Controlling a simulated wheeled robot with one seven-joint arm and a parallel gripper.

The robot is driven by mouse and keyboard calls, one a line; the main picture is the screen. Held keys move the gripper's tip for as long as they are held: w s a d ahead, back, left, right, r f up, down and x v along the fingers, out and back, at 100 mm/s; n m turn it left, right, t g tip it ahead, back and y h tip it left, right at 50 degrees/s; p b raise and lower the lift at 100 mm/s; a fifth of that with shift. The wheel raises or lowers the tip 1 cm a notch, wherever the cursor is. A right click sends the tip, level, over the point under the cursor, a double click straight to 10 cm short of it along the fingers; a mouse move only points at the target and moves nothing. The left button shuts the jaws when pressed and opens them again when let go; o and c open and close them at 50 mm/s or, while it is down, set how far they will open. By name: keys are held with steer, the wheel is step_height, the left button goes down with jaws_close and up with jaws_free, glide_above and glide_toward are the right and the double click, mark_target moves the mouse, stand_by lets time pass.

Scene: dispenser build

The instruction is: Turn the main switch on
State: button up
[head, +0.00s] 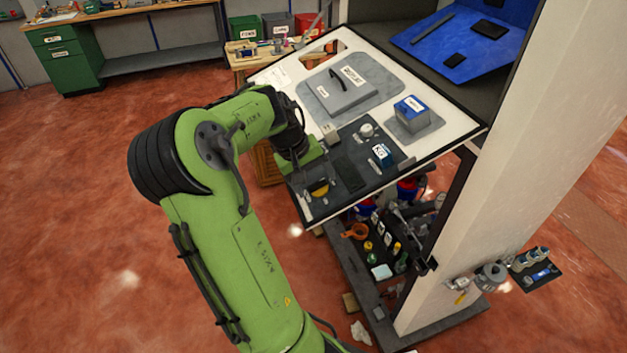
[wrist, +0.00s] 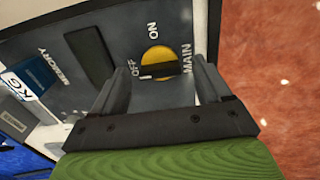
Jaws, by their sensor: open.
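The main switch is a round yellow knob with a dark bar across it. In the wrist view the switch (wrist: 160,58) sits between the words ON, OFF and MAIN, and one end of its bar lies toward OFF. In the head view the switch (head: 318,187) is at the near left corner of the dark control panel (head: 350,175). My gripper (head: 309,180) is just above that corner. In the wrist view my gripper (wrist: 162,68) is open, with one finger on either side of the knob. I cannot tell whether the fingers touch it.
A dark rectangular pad (wrist: 90,53) and a KG block (head: 381,155) share the panel. A grey lidded hatch (head: 345,88) and a blue box (head: 410,108) lie farther back. A white column (head: 525,140) stands at right. Open red floor (head: 90,230) lies at left.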

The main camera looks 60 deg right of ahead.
steer(key=c, duration=1)
steer(key=shift+c, duration=0.2)
